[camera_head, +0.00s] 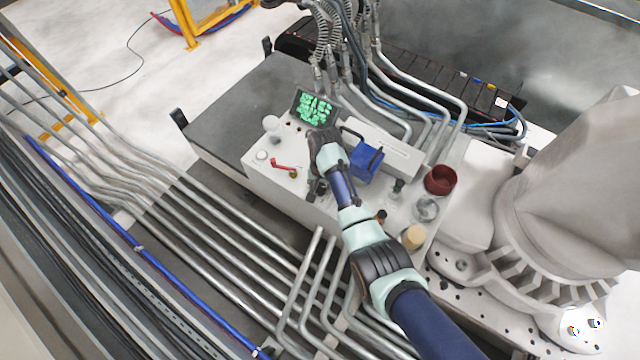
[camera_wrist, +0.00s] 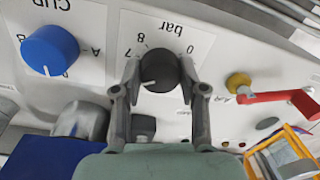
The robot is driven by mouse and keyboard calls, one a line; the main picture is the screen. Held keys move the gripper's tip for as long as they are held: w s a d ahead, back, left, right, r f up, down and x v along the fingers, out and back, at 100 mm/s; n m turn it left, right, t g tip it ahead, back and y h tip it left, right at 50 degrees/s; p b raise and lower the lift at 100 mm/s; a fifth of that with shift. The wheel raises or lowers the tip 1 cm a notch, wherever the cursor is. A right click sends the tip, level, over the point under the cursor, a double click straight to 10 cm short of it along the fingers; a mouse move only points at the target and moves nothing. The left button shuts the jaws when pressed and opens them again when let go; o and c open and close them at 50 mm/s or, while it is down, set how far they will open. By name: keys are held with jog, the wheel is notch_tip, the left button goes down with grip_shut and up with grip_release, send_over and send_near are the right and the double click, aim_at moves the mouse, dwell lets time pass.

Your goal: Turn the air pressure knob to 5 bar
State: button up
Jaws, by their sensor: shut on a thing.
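The black air pressure knob (camera_wrist: 158,70) is on a white panel beside an upside-down "bar" label in the wrist view. A white pointer mark on it points to the lower left in the picture. Digits 0, 7 and 8 show around it; the rest of the scale is hidden or unclear. My gripper (camera_wrist: 158,75) has one finger on each side of the knob and is shut on it. In the head view, my gripper (camera_head: 317,188) is at the front of the white box (camera_head: 262,182); the knob cannot be made out there.
A blue knob (camera_wrist: 50,50) marked A is left of my gripper in the wrist view. A red lever (camera_wrist: 275,98) is at the right, also seen in the head view (camera_head: 284,167). A blue box (camera_head: 366,163) and a dark red cup (camera_head: 440,180) are on top near my arm.

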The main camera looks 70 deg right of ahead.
aim_at(322, 186)
jog(key=shift+n+p, duration=1.2)
jog(key=shift+n, duration=1.4)
jog(key=o, duration=1.1)
jog(key=shift+o, duration=0.2)
notch_tip(322, 186, up, 12)
jog(key=shift+s+d, duration=0.25)
jog(key=shift+s, duration=0.05)
